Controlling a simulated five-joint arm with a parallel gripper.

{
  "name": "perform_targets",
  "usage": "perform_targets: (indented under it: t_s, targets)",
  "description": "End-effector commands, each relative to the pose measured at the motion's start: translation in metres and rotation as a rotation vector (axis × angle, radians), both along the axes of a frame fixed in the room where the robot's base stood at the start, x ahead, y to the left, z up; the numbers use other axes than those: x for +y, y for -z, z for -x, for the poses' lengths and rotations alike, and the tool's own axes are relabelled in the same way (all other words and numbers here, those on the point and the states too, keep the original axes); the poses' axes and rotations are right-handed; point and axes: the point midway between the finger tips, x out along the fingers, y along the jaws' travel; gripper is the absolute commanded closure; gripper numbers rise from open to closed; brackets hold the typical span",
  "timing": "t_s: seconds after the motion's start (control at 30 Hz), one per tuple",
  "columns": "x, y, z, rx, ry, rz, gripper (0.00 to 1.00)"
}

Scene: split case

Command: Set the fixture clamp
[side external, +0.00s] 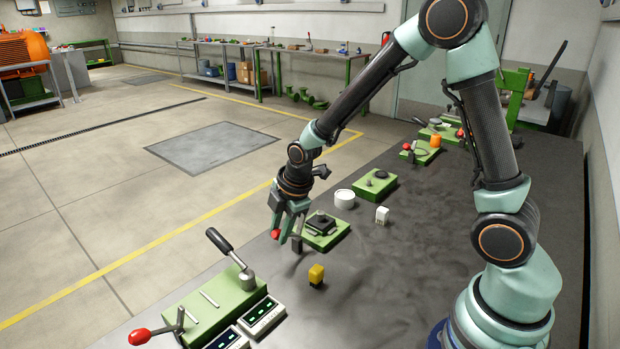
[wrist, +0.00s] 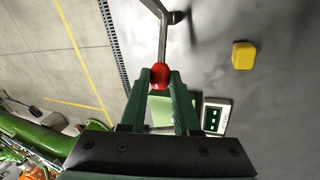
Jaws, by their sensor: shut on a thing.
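My gripper (wrist: 160,82) is shut on a red ball knob (wrist: 160,75) at the end of a bent grey metal lever (wrist: 163,40), seen in the wrist view. The lever runs up the picture from the knob, and its far end leaves the top edge. In the side external view my gripper (side external: 284,233) is low at the table's left edge with the red knob (side external: 276,234) at its fingers. Just right of it is a green fixture plate (side external: 328,242) carrying a dark stepped block (side external: 321,223). The lever's joint to the fixture is hidden.
A yellow block (side external: 316,274) stands in front of the fixture. A white round container (side external: 344,198), white block (side external: 382,215) and another green fixture (side external: 376,190) stand behind.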

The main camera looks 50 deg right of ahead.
Motion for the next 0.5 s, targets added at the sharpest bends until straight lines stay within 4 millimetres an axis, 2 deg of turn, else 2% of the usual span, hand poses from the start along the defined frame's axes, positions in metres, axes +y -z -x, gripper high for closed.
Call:
perform_targets:
  t_s: [0.07, 0.27, 0.3, 0.37, 0.5]
  targets:
    - [-0.0061, -0.0046, 0.0011, 0.001, 0.026, -0.004, 1.00]
    - [-0.0068, -0.0041, 0.0012, 0.002, 0.029, -0.005, 1.00]
    - [-0.0070, -0.0040, 0.0011, 0.002, 0.029, -0.004, 0.63]
    - [-0.0070, -0.0039, 0.0010, 0.001, 0.029, -0.005, 0.40]
    - [-0.0065, -0.0041, 0.0006, 0.000, 0.028, -0.004, 0.40]
